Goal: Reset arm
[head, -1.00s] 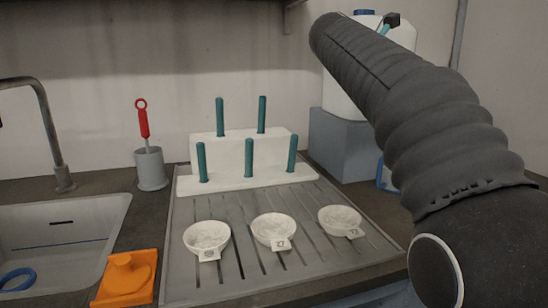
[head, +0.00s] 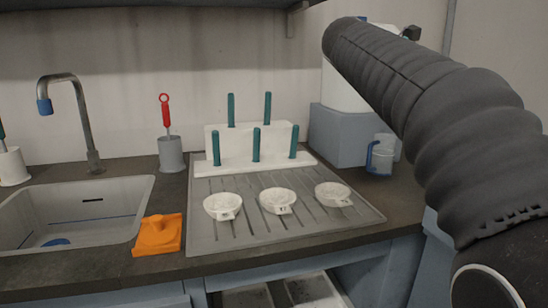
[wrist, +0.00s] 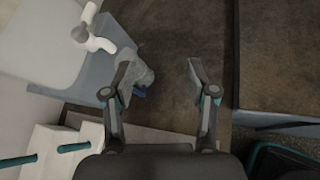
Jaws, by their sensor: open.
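My arm reaches across the right side of the head view, and its gripper is out of that view. In the wrist view my gripper (wrist: 160,72) is open, with nothing between its fingertips. It is above the dark worktop (wrist: 180,30). A grey, clear-looking jug (wrist: 142,74) is partly hidden behind the left finger. The jug also shows in the head view (head: 383,155), with a blue handle, to the right of the rack.
Three white bowls (head: 223,206) sit on the grey draining board (head: 290,236). Behind them stands a white rack (head: 235,171) with teal pegs. An orange object (head: 158,236) lies beside the sink (head: 120,208). A grey-blue block (head: 338,134) bears a white container (head: 342,92).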

